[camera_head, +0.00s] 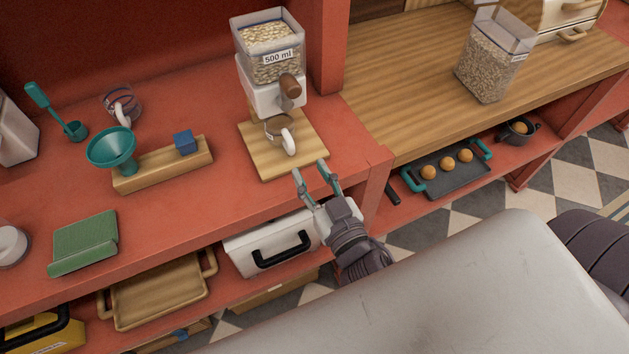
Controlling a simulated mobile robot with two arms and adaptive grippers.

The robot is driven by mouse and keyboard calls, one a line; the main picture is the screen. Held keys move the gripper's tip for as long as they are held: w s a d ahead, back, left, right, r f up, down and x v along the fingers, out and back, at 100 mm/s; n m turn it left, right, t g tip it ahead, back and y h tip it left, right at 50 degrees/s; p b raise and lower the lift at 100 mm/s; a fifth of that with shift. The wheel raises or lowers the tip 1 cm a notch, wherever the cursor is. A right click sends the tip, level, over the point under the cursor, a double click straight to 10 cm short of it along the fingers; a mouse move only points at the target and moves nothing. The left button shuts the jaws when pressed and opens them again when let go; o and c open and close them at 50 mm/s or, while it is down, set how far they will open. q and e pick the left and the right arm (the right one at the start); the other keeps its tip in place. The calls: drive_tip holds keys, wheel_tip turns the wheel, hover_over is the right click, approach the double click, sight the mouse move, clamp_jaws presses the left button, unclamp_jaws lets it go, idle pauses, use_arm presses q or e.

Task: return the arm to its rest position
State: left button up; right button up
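My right gripper (309,179) shows at the lower middle, in front of the red counter's front edge, with its two teal-tipped fingers spread apart and nothing between them. It points toward the wooden board (259,160) that bears the dispenser. The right arm reaches up from the lower right behind the grey part in the foreground. My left gripper is not in this view.
A dispenser (275,94) with a glass cup (278,130) stands on the board. An open canister of grain (491,67) stands on the wooden counter (400,110). A white case (250,245) and a tray of buns (455,184) sit on lower shelves.

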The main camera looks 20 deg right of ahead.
drive_tip(key=shift+s+r, duration=0.1)
drive_tip(key=shift+s, duration=0.35)
